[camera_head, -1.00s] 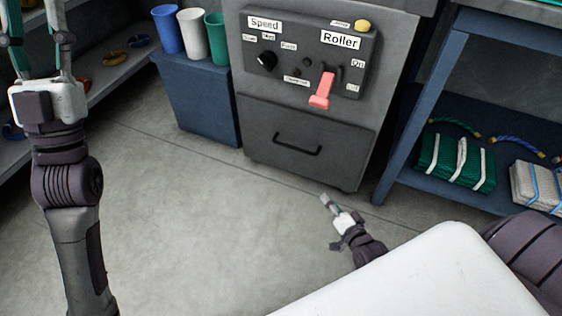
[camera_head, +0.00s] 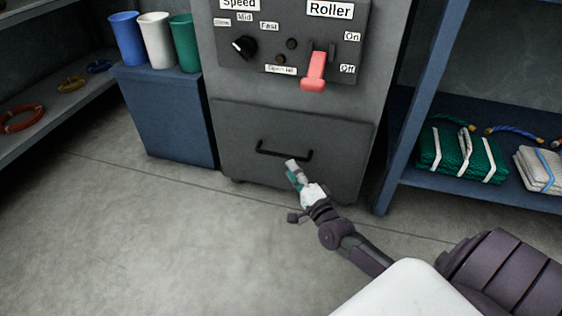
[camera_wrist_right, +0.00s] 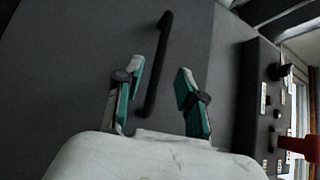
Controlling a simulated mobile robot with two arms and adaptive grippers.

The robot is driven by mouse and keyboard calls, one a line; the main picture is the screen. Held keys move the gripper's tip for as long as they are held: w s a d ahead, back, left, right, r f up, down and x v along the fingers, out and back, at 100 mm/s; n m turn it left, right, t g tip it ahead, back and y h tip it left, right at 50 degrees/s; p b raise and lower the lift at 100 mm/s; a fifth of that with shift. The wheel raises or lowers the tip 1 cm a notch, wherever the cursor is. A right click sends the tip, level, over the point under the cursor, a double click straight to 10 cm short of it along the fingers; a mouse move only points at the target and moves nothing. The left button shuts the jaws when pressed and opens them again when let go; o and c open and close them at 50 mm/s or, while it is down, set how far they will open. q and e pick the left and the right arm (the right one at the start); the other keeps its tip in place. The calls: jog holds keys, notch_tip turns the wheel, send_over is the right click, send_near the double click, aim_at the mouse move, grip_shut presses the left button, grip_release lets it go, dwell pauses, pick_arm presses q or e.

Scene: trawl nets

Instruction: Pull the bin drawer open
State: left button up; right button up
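The bin drawer (camera_head: 245,122) is the dark grey front at the bottom of the machine, and it looks closed. Its black bar handle (camera_head: 272,154) runs across the drawer front. My right gripper (camera_head: 291,170) is just in front of the handle's right end. In the right wrist view my right gripper (camera_wrist_right: 158,80) has its two fingers apart with nothing gripped. There the handle (camera_wrist_right: 157,65) stands upright in the picture, its lower part between the fingertips in line of sight; contact cannot be told. My left gripper is not in view.
The control panel (camera_head: 268,62) with a red lever (camera_head: 314,72) and a black knob (camera_head: 244,47) is above the drawer. A blue cabinet (camera_head: 168,118) with cups stands to the left, a blue shelf (camera_head: 405,110) with nets to the right. The floor in front is clear.

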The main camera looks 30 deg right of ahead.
aim_at(281, 154)
jog(key=w+b, duration=0.1)
jog(key=w, duration=0.3)
jog(key=w+r+b, duration=0.1)
jog(key=w, duration=0.2)
jog(key=shift+d+b, duration=0.3)
grip_shut()
jog(key=shift+f, duration=0.1)
